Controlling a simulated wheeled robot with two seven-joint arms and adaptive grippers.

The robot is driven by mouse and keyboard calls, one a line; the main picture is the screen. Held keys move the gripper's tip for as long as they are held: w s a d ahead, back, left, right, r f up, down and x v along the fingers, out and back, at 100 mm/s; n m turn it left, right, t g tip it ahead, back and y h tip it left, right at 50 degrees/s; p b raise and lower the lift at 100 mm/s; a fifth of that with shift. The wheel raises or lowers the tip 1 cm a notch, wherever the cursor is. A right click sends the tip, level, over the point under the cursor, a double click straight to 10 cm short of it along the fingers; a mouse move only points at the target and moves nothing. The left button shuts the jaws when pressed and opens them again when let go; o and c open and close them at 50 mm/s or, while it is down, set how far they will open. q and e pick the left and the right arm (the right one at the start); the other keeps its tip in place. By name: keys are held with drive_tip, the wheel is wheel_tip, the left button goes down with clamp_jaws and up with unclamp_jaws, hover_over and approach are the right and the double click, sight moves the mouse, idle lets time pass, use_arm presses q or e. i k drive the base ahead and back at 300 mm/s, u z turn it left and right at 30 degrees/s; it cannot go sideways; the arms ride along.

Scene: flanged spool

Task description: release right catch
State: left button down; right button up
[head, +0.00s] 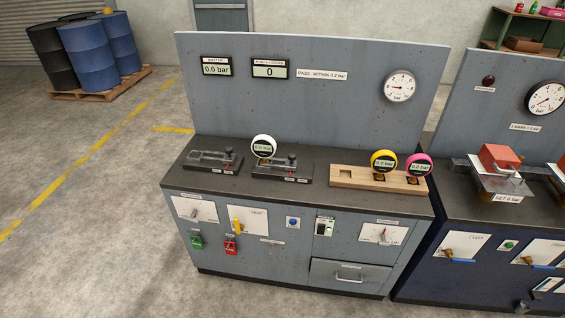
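Two dark clamp-like fixtures lie on the bench top in the head view. The left fixture (212,160) holds no gauge. The right fixture (283,172) has a white-rimmed round digital gauge (263,146) standing at its left end. A small dark knob or lever (292,159) rises at the right fixture's right end; it is too small to tell whether this is the catch or whether it is closed. Neither of my grippers is in view.
A wooden block (346,177) to the right holds a yellow gauge (383,161) and a pink gauge (419,165). A grey back panel (330,115) stands behind. The bench front has valves, switches and a drawer (348,275).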

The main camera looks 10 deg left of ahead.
sight(291, 164)
drive_tip(key=z, duration=0.3)
drive_tip(key=i, duration=1.15)
drive_tip(key=u, duration=0.45)
